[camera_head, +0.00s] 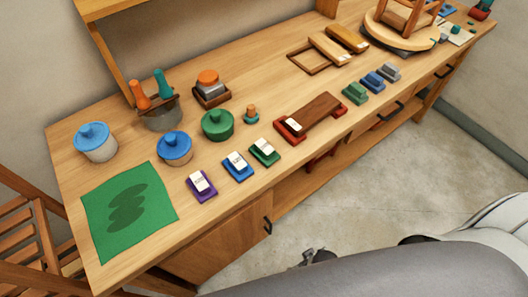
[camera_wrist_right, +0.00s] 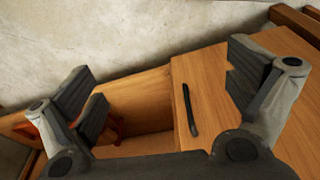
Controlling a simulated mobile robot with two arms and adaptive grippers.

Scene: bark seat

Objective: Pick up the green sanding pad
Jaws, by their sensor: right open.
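Two green pads show in the head view. One green pad with a white label (camera_head: 264,152) lies near the front edge of the bench, beside a blue labelled pad (camera_head: 237,166) and a purple labelled pad (camera_head: 201,186). The other green pad (camera_head: 355,93), with no clear label, lies farther right, beside a blue one (camera_head: 373,82) and a grey one (camera_head: 389,72). My right gripper (camera_wrist_right: 168,95) is open and empty in the right wrist view, facing the bench's wooden front and a dark handle (camera_wrist_right: 187,110). Neither pad shows there. My left gripper is out of view.
The wooden bench (camera_head: 130,270) also carries a green mat (camera_head: 97,230), lidded pots including a green one (camera_head: 217,124), a dark wood board on red blocks (camera_head: 318,116), and a stool on a round turntable (camera_head: 400,38). The floor (camera_head: 425,165) in front is clear.

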